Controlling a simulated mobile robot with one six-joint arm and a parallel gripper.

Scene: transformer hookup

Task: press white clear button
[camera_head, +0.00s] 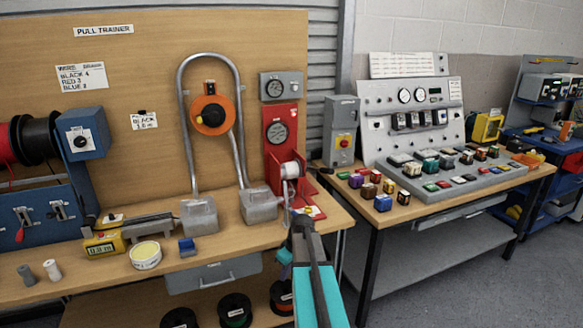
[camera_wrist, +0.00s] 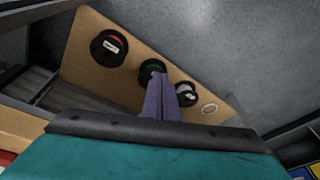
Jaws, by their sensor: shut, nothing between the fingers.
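I cannot make out a button marked as the white clear button in either view. A yellow counter box (camera_head: 103,243) with a small display sits on the left bench; any button on it is too small to tell. A grey sloped panel (camera_head: 372,104) with meters and small controls stands on the right bench; its labels are unreadable. My gripper (camera_head: 300,222) is at the right end of the left bench, in front of the red stand, apart from both. In the wrist view my gripper (camera_wrist: 162,90) is shut and empty, its fingers over a lower shelf with spools.
A red stand with a gauge (camera_head: 280,135) and a bent metal conduit (camera_head: 181,100) rise from the left bench. Colored blocks (camera_head: 383,203) crowd the right bench's front. A grey box with a red button (camera_head: 341,130) stands at its left. Open floor lies at front right.

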